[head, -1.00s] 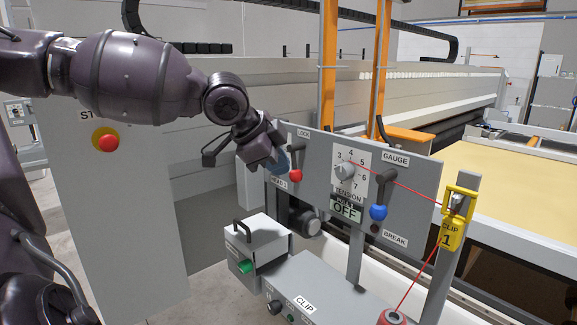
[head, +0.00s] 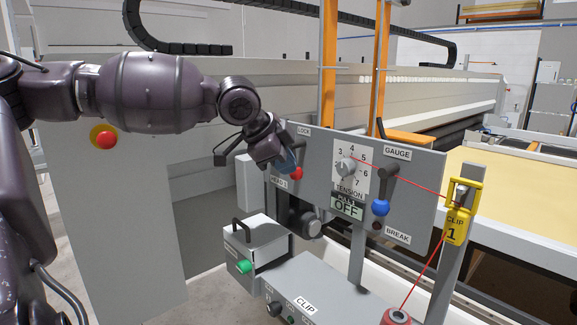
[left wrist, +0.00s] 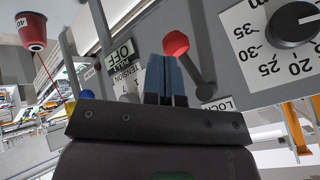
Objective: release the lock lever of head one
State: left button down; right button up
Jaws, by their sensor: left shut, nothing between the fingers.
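The lock lever, a dark arm with a red knob (head: 296,173), hangs from the grey panel below the LOCK label (head: 304,132). The HEAD 1 label below it is partly covered by my gripper. My left gripper (head: 287,162) is shut and empty, its blue fingertips just left of the red knob. In the left wrist view, the shut fingers (left wrist: 164,62) point up the picture beside the red knob (left wrist: 176,43), and the lever arm (left wrist: 193,68) runs down to its pivot near the LOCK label (left wrist: 218,104). I cannot tell whether the fingers touch the knob. My right gripper is out of view.
The tension dial (head: 346,166) and the gauge lever with a blue knob (head: 380,207) are on the same panel. A red thread runs to the yellow clip (head: 459,221) and the red spool (head: 396,316). A grey box (head: 256,240) stands below the lever.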

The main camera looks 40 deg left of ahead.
pick_arm(q)
jog(key=shift+w+a+f+b, duration=0.1)
jog(key=shift+w+a+b, duration=0.2)
jog(key=shift+w, duration=0.35)
jog(key=shift+w, duration=0.1)
jog(key=shift+w+a+y+b, duration=0.15)
jog(key=shift+a+y+b, duration=0.3)
jog(key=shift+a+y, duration=0.05)
dwell(0.4)
